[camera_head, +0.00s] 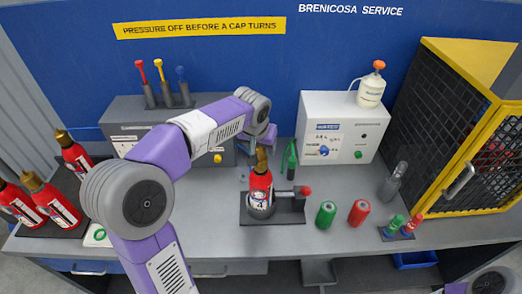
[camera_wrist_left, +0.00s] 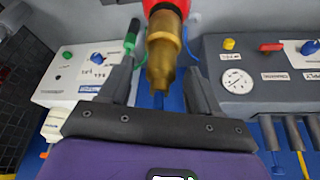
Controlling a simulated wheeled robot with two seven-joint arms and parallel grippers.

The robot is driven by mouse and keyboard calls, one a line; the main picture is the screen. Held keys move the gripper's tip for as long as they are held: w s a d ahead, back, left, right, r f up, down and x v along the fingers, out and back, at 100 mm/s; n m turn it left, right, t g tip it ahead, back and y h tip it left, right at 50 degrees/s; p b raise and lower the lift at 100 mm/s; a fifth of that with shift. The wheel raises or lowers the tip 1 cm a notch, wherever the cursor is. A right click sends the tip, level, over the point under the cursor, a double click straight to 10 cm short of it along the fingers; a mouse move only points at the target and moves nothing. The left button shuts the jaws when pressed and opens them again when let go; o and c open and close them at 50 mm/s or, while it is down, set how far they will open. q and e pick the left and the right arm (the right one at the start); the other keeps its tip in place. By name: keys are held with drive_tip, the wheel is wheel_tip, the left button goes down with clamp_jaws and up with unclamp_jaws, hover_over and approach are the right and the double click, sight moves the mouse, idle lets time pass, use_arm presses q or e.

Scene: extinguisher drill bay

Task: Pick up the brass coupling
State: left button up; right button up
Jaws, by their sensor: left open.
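The brass coupling (camera_head: 261,159) sits on top of a red extinguisher (camera_head: 260,186), which stands upright in a dark holder (camera_head: 288,214) on the bench. In the left wrist view the brass coupling (camera_wrist_left: 163,58) hangs into the picture from the top, below the red body (camera_wrist_left: 166,7). My left gripper (camera_wrist_left: 161,66) is open, with one finger on each side of the coupling and a visible gap to both. In the head view, my left arm's wrist is just behind the coupling, and the fingers are largely hidden. My right gripper is not in view.
More red extinguishers (camera_head: 49,203) stand at the left. A white control box (camera_head: 341,130) and a grey box (camera_head: 125,108) stand behind.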

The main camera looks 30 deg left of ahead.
use_arm(q)
drive_tip(key=shift+f, duration=0.25)
drive_tip(key=shift+w, duration=0.15)
drive_tip(key=shift+c, duration=0.4)
clamp_jaws()
